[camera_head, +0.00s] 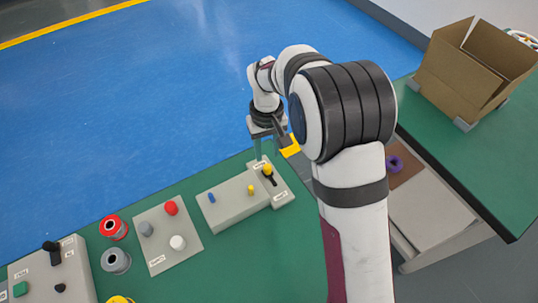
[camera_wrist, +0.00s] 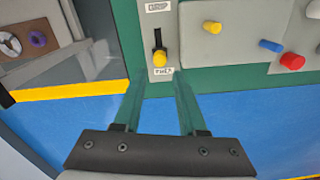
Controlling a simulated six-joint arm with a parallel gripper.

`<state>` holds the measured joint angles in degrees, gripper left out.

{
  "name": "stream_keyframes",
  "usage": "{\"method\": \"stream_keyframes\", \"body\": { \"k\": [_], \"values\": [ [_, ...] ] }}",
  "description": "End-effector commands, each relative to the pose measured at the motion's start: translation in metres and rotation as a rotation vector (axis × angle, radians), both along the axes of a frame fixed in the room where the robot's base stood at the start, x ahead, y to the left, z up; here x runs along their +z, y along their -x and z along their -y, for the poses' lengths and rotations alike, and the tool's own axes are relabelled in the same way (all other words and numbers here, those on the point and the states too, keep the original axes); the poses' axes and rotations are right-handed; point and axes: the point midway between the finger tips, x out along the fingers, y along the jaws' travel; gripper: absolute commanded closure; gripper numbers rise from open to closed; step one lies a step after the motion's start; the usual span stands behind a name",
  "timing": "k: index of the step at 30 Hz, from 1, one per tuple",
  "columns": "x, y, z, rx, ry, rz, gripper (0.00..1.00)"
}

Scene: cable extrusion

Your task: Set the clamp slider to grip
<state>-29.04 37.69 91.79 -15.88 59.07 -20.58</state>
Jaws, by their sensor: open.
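The clamp slider has a yellow knob (camera_head: 267,169) in a dark slot on a grey panel. In the wrist view the yellow knob (camera_wrist: 159,58) sits at the slot's near end, beside a label that seems to read FREE (camera_wrist: 163,71). The GRIP label (camera_wrist: 158,6) is at the slot's other end, at the top of the picture. My gripper (camera_wrist: 161,77) is open and empty, with the knob lying just past its fingertips and in line with the gap. In the head view my gripper (camera_head: 265,156) hangs close to the knob; I cannot tell its exact height.
The grey box beside it has a blue peg (camera_head: 211,198) and a yellow peg (camera_head: 251,189). A panel with red, grey and white knobs (camera_head: 170,240), spools (camera_head: 115,229) and a lever box (camera_head: 50,275) lie left. A cardboard box (camera_head: 465,65) stands on the right bench.

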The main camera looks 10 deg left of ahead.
Motion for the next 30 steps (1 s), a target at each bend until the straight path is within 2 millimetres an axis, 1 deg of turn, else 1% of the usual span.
{"method": "stream_keyframes", "body": {
  "k": [1, 3, 7, 12, 20, 24, 27, 30],
  "values": [
    [-0.014, 0.001, 0.001, -0.001, 0.001, -0.004, 0.59],
    [-0.03, 0.001, 0.001, -0.001, 0.002, -0.003, 0.59],
    [-0.051, 0.001, 0.001, -0.003, 0.0, -0.002, 0.59],
    [-0.062, 0.0, 0.001, -0.003, 0.0, 0.0, 0.59],
    [-0.063, 0.0, 0.0, -0.003, -0.001, 0.001, 0.59],
    [-0.063, 0.0, 0.0, -0.003, -0.001, 0.001, 0.84],
    [-0.062, 0.0, 0.001, -0.003, -0.001, 0.001, 1.0],
    [-0.062, 0.0, 0.001, -0.003, -0.001, 0.001, 1.0]
  ]
}}
